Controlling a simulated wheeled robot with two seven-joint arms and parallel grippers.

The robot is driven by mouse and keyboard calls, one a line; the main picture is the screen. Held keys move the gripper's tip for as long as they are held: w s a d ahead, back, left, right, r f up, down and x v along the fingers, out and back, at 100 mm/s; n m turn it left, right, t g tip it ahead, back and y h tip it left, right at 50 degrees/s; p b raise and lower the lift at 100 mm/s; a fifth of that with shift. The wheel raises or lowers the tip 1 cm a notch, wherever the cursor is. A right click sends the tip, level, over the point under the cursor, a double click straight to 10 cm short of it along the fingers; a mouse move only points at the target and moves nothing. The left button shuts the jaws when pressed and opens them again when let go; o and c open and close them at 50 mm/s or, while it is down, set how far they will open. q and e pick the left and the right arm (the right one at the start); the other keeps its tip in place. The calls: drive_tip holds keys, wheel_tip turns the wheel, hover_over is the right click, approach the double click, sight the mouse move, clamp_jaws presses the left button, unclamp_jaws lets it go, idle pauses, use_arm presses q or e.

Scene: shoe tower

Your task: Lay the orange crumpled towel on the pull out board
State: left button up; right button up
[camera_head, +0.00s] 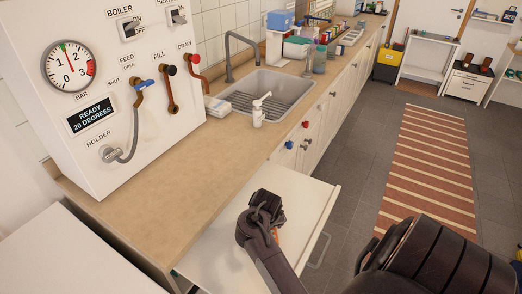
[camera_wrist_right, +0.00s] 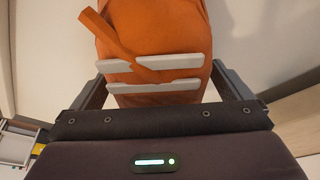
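The orange crumpled towel (camera_wrist_right: 165,25) fills the upper middle of the right wrist view, with a folded strip standing out at its upper left. My right gripper (camera_wrist_right: 155,77) has its two pale finger pads close together with orange cloth between them, so it looks shut on the towel. In the head view my right gripper (camera_head: 262,215) is over the pale pull out board (camera_head: 215,250), and only a sliver of orange shows beside it. The arm hides most of the towel there. I cannot tell whether the towel touches the board. My left gripper is not in view.
The board sticks out from under the wooden counter (camera_head: 150,200), below the boiler panel (camera_head: 110,90). A sink (camera_head: 268,92) and a white pump bottle (camera_head: 259,112) are farther along the counter. A striped rug (camera_head: 430,160) lies on the floor at right.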

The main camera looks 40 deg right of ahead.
drive_tip(key=p+v, duration=0.5)
drive_tip(key=v, duration=0.6)
drive_tip(key=shift+d+r, duration=0.1)
drive_tip(key=shift+d, duration=0.05)
drive_tip(key=shift+s+a+r, duration=0.15)
drive_tip(key=shift+a+r, duration=0.05)
drive_tip(key=shift+r, duration=0.3)
